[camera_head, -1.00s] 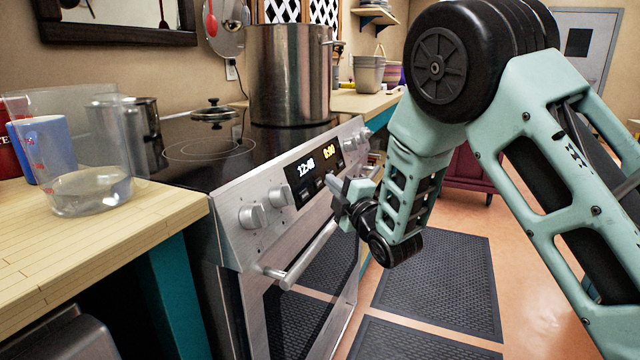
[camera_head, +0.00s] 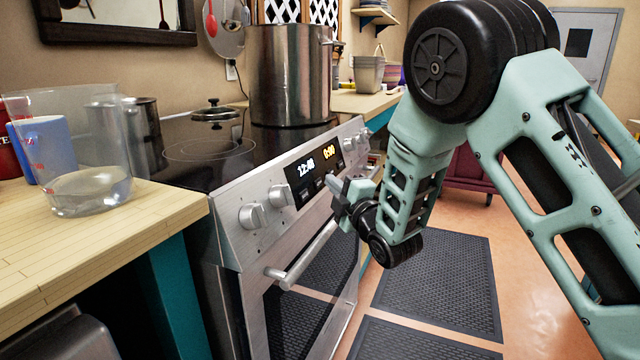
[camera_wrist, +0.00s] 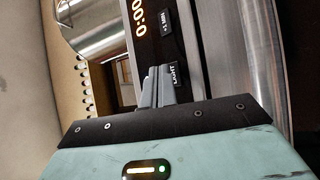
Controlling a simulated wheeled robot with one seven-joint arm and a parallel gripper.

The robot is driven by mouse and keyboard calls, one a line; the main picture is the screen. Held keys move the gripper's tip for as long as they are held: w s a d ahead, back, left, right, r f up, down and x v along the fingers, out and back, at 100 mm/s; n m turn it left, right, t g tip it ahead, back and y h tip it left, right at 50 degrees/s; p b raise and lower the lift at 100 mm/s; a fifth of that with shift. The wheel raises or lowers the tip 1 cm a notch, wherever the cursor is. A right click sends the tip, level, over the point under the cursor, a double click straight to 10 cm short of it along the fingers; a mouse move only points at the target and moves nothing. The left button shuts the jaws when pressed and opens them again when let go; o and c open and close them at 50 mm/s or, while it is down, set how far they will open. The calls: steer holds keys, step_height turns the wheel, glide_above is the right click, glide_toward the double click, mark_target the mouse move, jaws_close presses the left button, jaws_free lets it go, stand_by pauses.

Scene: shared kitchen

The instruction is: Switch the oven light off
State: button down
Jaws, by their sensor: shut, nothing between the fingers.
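The oven (camera_head: 290,240) has a slanted silver front panel with knobs and a dark display (camera_head: 312,170) reading 12:00 and 0:00. In the wrist view the display digits (camera_wrist: 138,18) show beside a dark button with small lettering (camera_wrist: 166,22). Below it is a dark button marked LIGHT (camera_wrist: 174,75). My gripper (camera_head: 334,184) is shut and empty, with its fingertips at the panel just below the display. In the wrist view my gripper (camera_wrist: 158,75) has its fingertips right beside the LIGHT button, partly covering it. I cannot tell whether they touch it. The oven lamp's state cannot be made out.
The oven door handle (camera_head: 300,257) juts out below the panel. A clear jug (camera_head: 85,165) stands on the left counter. Dark mats (camera_head: 440,285) lie on the floor.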

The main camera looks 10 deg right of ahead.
steer(key=shift+a+f, duration=0.1)
stand_by(0.6)
steer(key=shift+w+a+b, duration=0.25)
steer(key=shift+b, duration=0.05)
steer(key=shift+w+a+f, duration=0.1)
stand_by(0.5)
steer(key=shift+s+d+r, duration=0.2)
steer(key=shift+s+d, duration=0.2)
steer(key=shift+d, duration=0.05)
steer(key=shift+d, duration=0.1)
steer(key=s+d, duration=0.1)
steer(key=s+d+r, duration=0.1)
steer(key=d, duration=0.1)
steer(key=s+d+r, duration=0.1)
steer(key=shift+s+d, duration=0.15)
steer(key=shift+d, duration=0.1)
stand_by(0.4)
